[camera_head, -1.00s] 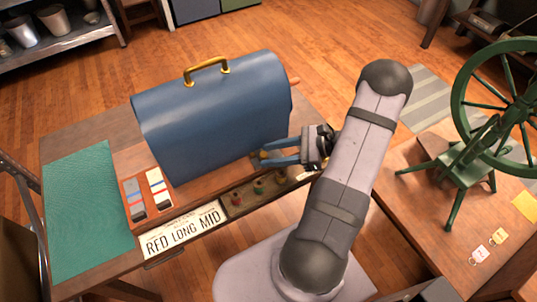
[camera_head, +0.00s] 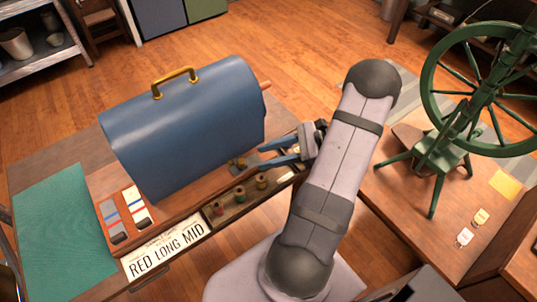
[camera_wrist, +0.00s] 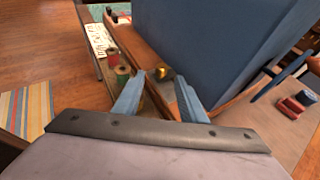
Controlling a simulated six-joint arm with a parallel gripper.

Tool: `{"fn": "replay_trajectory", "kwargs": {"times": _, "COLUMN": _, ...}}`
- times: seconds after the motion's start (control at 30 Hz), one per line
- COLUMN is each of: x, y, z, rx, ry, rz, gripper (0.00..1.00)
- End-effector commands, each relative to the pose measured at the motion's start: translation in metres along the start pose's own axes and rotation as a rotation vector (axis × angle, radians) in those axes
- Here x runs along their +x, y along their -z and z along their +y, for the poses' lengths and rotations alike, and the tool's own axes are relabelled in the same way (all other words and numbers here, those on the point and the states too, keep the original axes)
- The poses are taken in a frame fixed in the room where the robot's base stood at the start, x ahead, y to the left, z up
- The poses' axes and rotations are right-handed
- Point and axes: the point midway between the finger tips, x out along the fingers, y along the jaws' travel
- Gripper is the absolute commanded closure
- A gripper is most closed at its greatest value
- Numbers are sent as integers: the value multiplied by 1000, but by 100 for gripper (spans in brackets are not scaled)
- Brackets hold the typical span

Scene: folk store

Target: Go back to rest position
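My gripper (camera_head: 263,157) is over the right end of the wooden table (camera_head: 48,155). Its two blue fingers are apart, with nothing held between them. They also show apart in the wrist view (camera_wrist: 161,80). A small brass piece (camera_head: 238,163) is at the foot of the blue case, just beyond the fingertips and apart from them. It also shows in the wrist view (camera_wrist: 162,72). The blue case (camera_head: 185,125) has a rounded top and a brass handle (camera_head: 175,80).
A tray with thread spools (camera_head: 240,195), a sign reading RED LONG MID (camera_head: 165,250) and striped cards (camera_head: 125,210) lie in front of the case. A teal mat (camera_head: 62,240) is at left. A green spinning wheel (camera_head: 440,150) stands on the right table.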

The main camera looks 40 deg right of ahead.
Motion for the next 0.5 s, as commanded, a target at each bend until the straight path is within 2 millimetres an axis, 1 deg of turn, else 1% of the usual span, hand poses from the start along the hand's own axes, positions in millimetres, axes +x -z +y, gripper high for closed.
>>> {"fn": "replay_trajectory", "kwargs": {"times": 0.33, "x": 2, "y": -2, "z": 1, "rx": -7, "ry": -9, "rz": 6, "gripper": 62}}
{"fn": "replay_trajectory", "kwargs": {"times": 0.43, "x": 8, "y": -10, "z": 8, "rx": -41, "ry": -51, "rz": 35, "gripper": 62}}
{"fn": "replay_trajectory", "kwargs": {"times": 0.5, "x": 16, "y": -19, "z": 17, "rx": -89, "ry": -107, "rz": 74, "gripper": 62}}
